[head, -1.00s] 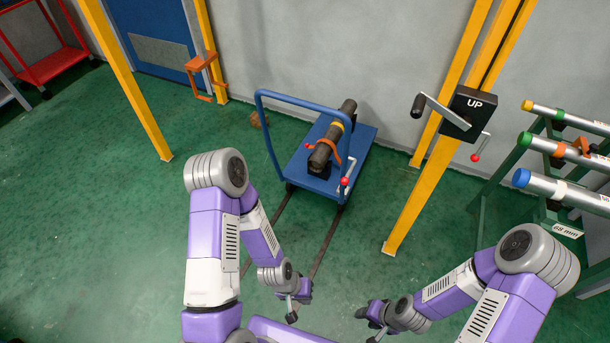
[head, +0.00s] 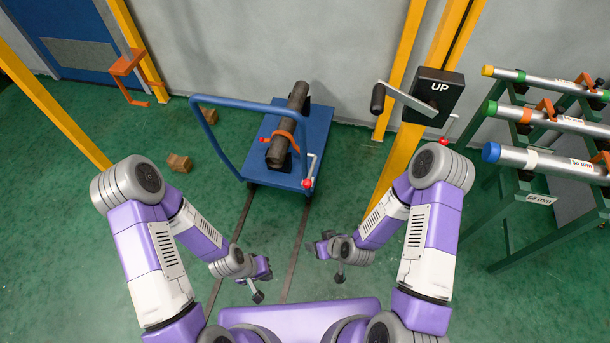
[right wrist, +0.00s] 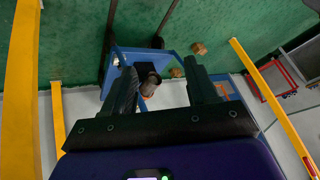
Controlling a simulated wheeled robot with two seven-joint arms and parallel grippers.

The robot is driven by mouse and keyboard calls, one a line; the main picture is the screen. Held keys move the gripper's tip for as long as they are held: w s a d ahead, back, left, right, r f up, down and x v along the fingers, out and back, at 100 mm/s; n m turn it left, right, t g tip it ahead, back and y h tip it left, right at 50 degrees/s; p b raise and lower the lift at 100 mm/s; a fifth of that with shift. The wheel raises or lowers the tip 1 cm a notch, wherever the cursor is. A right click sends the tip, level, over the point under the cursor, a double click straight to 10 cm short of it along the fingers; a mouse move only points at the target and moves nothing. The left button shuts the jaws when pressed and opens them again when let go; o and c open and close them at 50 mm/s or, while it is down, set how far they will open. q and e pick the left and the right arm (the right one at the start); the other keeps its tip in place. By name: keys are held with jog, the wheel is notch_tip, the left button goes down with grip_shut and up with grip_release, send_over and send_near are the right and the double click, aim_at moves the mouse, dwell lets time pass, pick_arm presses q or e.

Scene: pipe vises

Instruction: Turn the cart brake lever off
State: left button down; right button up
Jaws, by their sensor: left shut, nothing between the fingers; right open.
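The blue cart (head: 318,128) stands ahead of me on the green floor, with a dark pipe (head: 297,97) lying on it under an orange strap. A lever (head: 312,165) with a red knob (head: 307,183) stands at the cart's near right corner. My left gripper (head: 258,297) is shut and empty, low in front of me, well short of the cart. My right gripper (head: 340,277) is also short of the cart and touches nothing. In the right wrist view it is open (right wrist: 165,78), with the cart (right wrist: 172,62) showing beyond its fingers.
A yellow post with a black UP box (head: 437,97) and crank stands right of the cart. A green rack (head: 500,120) holds several pipes at the right. Brown blocks (head: 179,162) lie on the floor left of the cart. Dark floor rails (head: 298,245) run toward the cart.

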jog(key=w+a+r+n+t+b, duration=0.2)
jog(key=w+r+n+t, duration=0.1)
jog(key=w+n+t, duration=0.5)
jog(key=n+t+b, duration=0.1)
jog(key=t+b, duration=0.1)
jog(key=t, duration=0.2)
send_near(311, 171)
jog(key=a, duration=0.3)
jog(key=b+x, duration=0.1)
jog(key=x, duration=0.5)
jog(key=shift+w+n+h, duration=0.25)
jog(key=shift+n+h, duration=0.05)
jog(key=shift+r, duration=0.1)
grip_shut()
